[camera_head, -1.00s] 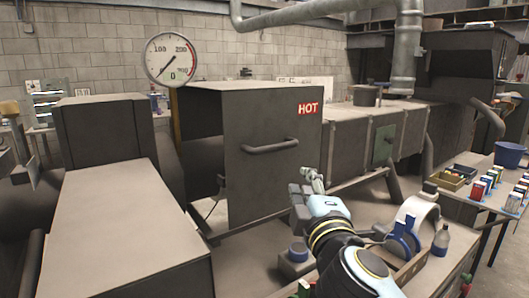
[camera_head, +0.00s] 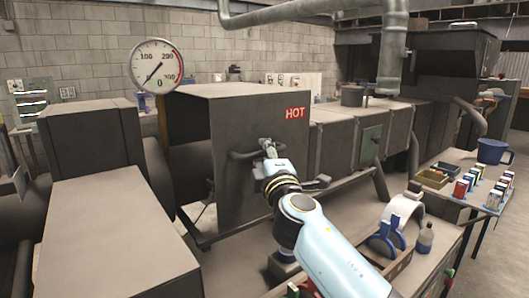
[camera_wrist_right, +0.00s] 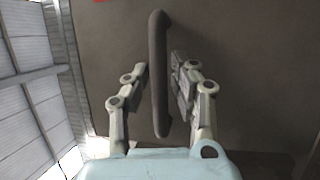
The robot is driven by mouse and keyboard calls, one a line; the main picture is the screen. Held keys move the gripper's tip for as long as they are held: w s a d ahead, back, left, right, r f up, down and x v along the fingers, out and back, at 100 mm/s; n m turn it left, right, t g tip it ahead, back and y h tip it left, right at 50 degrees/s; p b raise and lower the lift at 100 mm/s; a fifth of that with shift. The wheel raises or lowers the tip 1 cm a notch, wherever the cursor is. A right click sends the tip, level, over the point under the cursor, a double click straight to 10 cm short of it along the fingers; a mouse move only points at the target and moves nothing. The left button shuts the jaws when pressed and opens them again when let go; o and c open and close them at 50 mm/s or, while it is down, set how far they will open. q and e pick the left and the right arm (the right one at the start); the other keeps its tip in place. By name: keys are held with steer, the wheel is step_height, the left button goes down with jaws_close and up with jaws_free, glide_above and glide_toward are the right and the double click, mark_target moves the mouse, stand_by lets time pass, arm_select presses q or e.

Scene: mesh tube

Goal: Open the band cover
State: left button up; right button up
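The band cover (camera_head: 245,190) is a dark grey box-like hood with a red HOT label (camera_head: 296,113) on its front. Its bar handle (camera_head: 240,155) sticks out of the front face, and its right part is hidden behind my right gripper (camera_head: 268,147). In the right wrist view the handle (camera_wrist_right: 158,95) stands between the two fingers of my right gripper (camera_wrist_right: 160,72). The fingers are apart, with a gap on each side of the bar. The cover's open left side shows a dark inside. My left gripper is not in view.
A round dial gauge (camera_head: 157,66) stands at the cover's top left. A machine bed (camera_head: 115,225) lies to the left. A bottle (camera_head: 425,238) and a blue-white tape holder (camera_head: 390,235) stand at the right.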

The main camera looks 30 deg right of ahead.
mark_target(301, 136)
jaws_close()
stand_by(0.3)
steer(key=d+b, duration=0.1)
steer(key=d, duration=0.3)
steer(key=w+d+b, duration=0.1)
steer(key=d, duration=0.3)
steer(key=d+b, duration=0.1)
steer(key=d, duration=0.4)
steer(key=shift+w+f, duration=0.1)
steer(key=shift+w, duration=0.25)
steer(key=w+d+b, duration=0.2)
steer(key=d+b, duration=0.5)
steer(key=d, duration=0.9)
steer(key=shift+w, duration=0.15)
steer(key=shift+d, duration=0.1)
